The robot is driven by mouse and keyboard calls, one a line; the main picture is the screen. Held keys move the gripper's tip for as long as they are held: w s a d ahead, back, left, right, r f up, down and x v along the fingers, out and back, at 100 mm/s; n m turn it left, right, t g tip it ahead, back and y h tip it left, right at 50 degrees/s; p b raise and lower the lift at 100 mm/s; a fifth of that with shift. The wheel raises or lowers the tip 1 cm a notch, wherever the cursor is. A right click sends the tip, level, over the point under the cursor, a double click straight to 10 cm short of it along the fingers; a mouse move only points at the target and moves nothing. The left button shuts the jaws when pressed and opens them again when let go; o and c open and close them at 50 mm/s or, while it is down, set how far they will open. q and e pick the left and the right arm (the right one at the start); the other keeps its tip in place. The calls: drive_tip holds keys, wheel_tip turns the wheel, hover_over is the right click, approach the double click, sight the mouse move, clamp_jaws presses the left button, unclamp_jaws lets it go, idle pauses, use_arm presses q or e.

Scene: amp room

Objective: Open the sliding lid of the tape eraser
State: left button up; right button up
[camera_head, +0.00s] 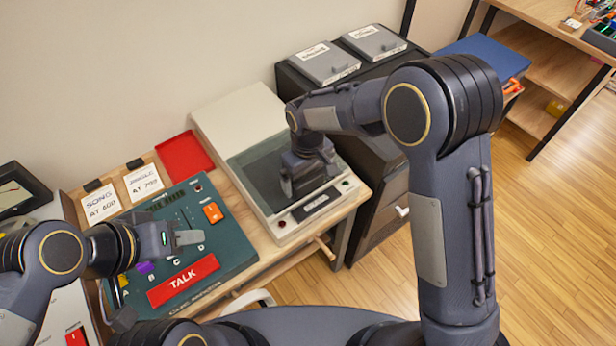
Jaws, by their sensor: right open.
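The tape eraser (285,228) is a long pale box on the wooden bench, right of the teal control panel. A dark, smooth panel (258,168) covers much of its top, and a plain pale section (238,112) lies behind it. I cannot tell which of these is the sliding lid or how far it is slid. My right gripper (301,194) is open and points down over the dark panel near its front right part, hiding some of it. Contact is unclear. My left gripper (188,238) hovers over the teal panel, away from the eraser; its jaw gap is unclear.
The teal control panel (225,233) carries a red TALK bar (183,281) and an orange button (212,213). A red tray (184,156) and two label cards (101,204) lie behind it. A dark cabinet (376,196) stands right of the eraser, with two grey lidded boxes (325,62) on top.

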drive_tip(key=shift+f, duration=0.6)
use_arm(q)
drive_tip(key=shift+r, duration=0.1)
